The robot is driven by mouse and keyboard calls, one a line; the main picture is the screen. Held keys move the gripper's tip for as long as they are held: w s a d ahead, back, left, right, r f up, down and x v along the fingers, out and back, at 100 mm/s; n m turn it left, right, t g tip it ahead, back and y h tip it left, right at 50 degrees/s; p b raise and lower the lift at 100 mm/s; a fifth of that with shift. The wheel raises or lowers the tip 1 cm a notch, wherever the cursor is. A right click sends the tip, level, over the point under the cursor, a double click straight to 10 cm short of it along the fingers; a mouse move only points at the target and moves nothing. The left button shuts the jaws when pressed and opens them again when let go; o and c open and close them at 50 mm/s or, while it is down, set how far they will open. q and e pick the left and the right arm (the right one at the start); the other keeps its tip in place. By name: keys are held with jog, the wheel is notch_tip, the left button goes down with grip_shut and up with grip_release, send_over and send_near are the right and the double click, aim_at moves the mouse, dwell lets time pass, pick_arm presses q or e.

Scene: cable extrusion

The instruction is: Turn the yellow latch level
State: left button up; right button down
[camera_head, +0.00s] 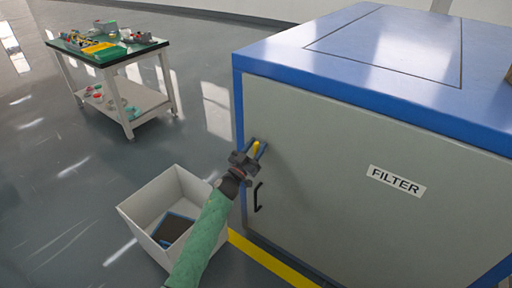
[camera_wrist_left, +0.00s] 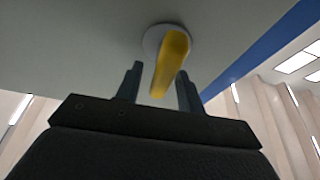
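The yellow latch (camera_head: 256,148) is on the grey front panel of the blue-framed filter cabinet (camera_head: 330,165), near its left edge. In the left wrist view the yellow latch (camera_wrist_left: 170,62) sticks out from a pale round base and slants down towards my gripper. My left gripper (camera_head: 257,150) is at the latch. In the left wrist view its two dark fingers (camera_wrist_left: 160,88) are apart, one on each side of the latch, with a visible gap on the left side. My right gripper is in neither view.
A black door handle (camera_head: 258,197) sits just below the latch. A white bin (camera_head: 140,215) with a dark flat item in it stands on the floor below my left arm. A work table (camera_head: 130,52) with tools stands at the back left. The floor between is clear.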

pick_arm(q)
grip_shut()
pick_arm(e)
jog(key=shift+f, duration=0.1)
